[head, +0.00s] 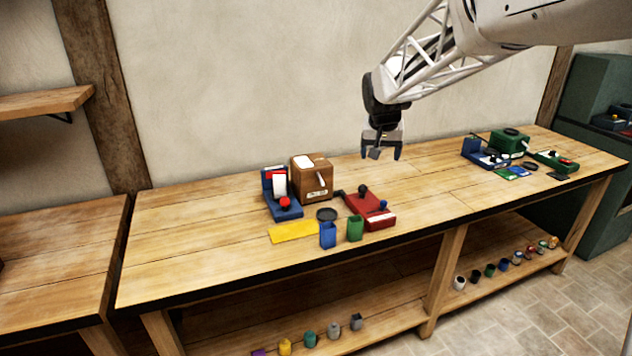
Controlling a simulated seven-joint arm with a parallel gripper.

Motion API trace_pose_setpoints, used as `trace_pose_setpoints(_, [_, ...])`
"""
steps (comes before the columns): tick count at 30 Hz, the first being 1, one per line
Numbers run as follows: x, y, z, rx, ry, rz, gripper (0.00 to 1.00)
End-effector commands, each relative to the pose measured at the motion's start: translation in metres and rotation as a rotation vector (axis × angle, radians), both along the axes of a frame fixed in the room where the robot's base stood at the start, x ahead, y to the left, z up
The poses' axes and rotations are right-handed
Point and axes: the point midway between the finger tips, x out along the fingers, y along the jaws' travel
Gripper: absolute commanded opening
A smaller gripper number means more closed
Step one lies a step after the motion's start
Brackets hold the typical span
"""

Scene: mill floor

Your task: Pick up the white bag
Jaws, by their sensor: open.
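I cannot make out a white bag for certain. A small upright white object (279,185), perhaps the bag, is on the blue stand (285,208) at the left of the table group. Another flat white patch lies on top of the wooden box (318,182). My gripper (382,153) is open and empty, pointing down above the back of the table. It is right of the wooden box and apart from everything on the table.
The long wooden table (190,240) holds a red device (368,207), a yellow sheet (293,231), a blue cup (327,236) and a green cup (355,228). Green machines (509,142) stand at the right end. Several small jars line the lower shelf.

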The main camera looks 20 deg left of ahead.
Motion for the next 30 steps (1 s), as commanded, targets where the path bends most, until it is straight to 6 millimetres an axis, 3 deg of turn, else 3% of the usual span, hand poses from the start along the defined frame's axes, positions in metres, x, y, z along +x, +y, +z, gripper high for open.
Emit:
trace_pose_setpoints(1, [0.007,0.017,-0.006,0.000,0.000,0.010,0.77])
trace_pose_setpoints(15, [0.057,0.154,-0.055,0.012,-0.023,0.073,0.77])
trace_pose_setpoints(30, [0.077,0.306,-0.127,0.028,-0.043,0.142,0.77])
